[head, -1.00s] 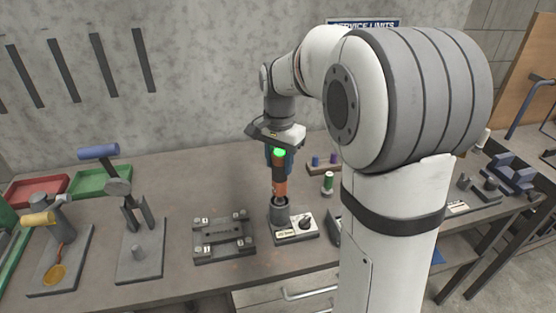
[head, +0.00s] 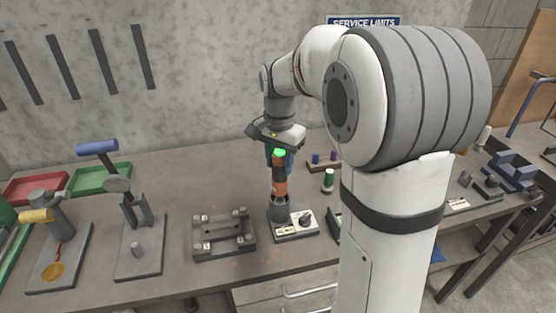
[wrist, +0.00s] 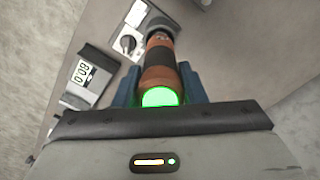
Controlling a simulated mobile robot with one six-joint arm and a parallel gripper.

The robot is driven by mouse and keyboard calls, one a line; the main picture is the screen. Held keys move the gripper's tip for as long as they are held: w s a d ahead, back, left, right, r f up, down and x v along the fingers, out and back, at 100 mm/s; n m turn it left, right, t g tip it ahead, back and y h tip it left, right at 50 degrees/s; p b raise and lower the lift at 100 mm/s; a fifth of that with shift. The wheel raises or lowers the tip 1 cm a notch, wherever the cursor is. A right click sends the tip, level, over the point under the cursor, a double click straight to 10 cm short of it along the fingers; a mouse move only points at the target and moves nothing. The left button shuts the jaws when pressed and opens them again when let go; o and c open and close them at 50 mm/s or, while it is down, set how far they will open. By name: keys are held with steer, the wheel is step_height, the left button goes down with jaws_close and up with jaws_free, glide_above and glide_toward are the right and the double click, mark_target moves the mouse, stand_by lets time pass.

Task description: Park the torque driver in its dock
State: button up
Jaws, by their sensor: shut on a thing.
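The torque driver (head: 279,180) is orange and black with a glowing green top. It stands upright, its lower end at the mouth of the grey cylindrical dock (head: 278,212) on a small base with a white panel and a black knob. How deep it sits inside I cannot tell. My gripper (head: 279,158) comes down from above and is shut on the driver's upper part. In the wrist view the driver (wrist: 159,62) lies between the two blue fingers of my gripper (wrist: 160,88), with the dock's grey cylinder partly visible beyond it.
A box with a digital display (wrist: 82,75) is close by. Presses with blue (head: 98,147) and yellow (head: 37,216) handles stand at left.

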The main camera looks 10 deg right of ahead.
mark_target(280, 154)
steer(key=shift+f+b, duration=1.3)
steer(key=shift+f, duration=0.6)
stand_by(1.5)
steer(key=o, duration=1.2)
steer(key=shift+o, duration=0.2)
step_height(280, 154, up, 7)
steer(key=shift+r, duration=0.15)
steer(key=shift+s+r, duration=0.2)
steer(key=s+f+n+t, duration=0.1)
steer(key=s+f+n, duration=0.2)
steer(key=s, duration=0.7)
steer(key=s+f+n+t, duration=0.1)
steer(key=s+f+n, duration=0.3)
steer(key=s, duration=0.6)
steer(key=shift+s+n+t, duration=0.4)
steer(key=shift+n, duration=0.8)
steer(key=shift+f, duration=0.1)
